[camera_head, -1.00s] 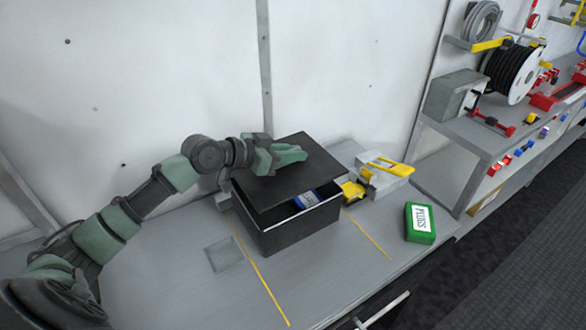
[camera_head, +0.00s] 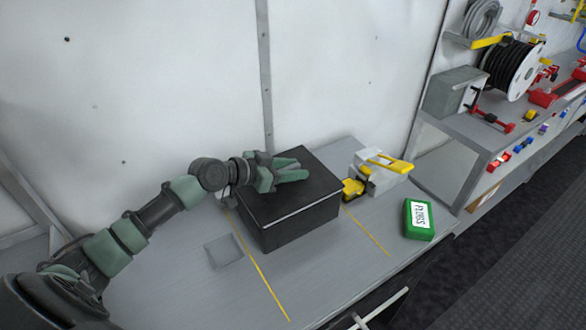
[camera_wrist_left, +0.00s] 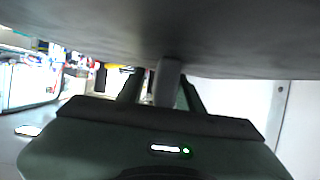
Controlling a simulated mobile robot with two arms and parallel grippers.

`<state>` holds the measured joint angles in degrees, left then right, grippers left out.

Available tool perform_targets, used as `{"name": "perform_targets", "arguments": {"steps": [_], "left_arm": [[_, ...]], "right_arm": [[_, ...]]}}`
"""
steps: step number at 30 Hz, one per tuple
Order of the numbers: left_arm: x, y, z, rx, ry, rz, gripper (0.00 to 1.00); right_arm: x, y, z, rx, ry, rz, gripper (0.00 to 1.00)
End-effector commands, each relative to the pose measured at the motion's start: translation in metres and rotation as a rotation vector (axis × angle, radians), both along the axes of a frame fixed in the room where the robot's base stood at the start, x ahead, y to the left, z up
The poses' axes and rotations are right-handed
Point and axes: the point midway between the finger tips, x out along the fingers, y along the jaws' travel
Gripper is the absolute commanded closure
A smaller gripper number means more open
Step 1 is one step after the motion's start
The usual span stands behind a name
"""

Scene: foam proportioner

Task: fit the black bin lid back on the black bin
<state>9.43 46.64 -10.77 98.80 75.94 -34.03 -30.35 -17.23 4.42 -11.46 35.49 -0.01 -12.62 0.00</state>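The black bin (camera_head: 300,229) stands on the grey bench in the head view. The flat black lid (camera_head: 305,193) lies over its top, level, with no visible gap along the front edge. My left gripper (camera_head: 298,168) lies low over the lid from the left. In the left wrist view the dark lid surface (camera_wrist_left: 100,45) fills the top, and a grey post-like handle (camera_wrist_left: 168,82) stands between my fingers. The fingers look closed around it, though the contact is partly hidden. My right gripper is not in view.
A green box labelled PLUGS (camera_head: 419,219) and a grey and yellow device (camera_head: 378,172) stand right of the bin. A flat grey square (camera_head: 223,251) and yellow lines mark the bench. A white wall stands behind. The bench front is clear.

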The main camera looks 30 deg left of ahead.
Motion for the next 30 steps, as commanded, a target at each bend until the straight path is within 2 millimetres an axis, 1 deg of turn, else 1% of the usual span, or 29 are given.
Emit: {"name": "perform_targets", "arguments": {"steps": [7, 11, 13, 21, 25, 30], "left_arm": [[0.000, 0.000, 0.000, 0.000, 0.000, 0.000, 0.64], [-0.001, 0.001, 0.004, 0.001, 0.001, 0.000, 0.64], [-0.008, 0.006, 0.003, 0.003, 0.002, 0.001, 0.64], [-0.045, 0.026, 0.019, 0.004, 0.003, -0.001, 0.64], [-0.054, 0.032, 0.025, 0.001, 0.002, 0.001, 0.64], [-0.060, 0.035, 0.031, 0.000, 0.000, -0.001, 0.64]], "right_arm": [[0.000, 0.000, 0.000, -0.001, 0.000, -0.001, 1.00], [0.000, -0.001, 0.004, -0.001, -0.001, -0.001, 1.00], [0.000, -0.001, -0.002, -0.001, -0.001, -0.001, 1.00], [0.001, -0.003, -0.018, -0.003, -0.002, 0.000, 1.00], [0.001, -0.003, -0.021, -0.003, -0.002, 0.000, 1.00], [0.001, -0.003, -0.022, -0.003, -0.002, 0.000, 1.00]]}}
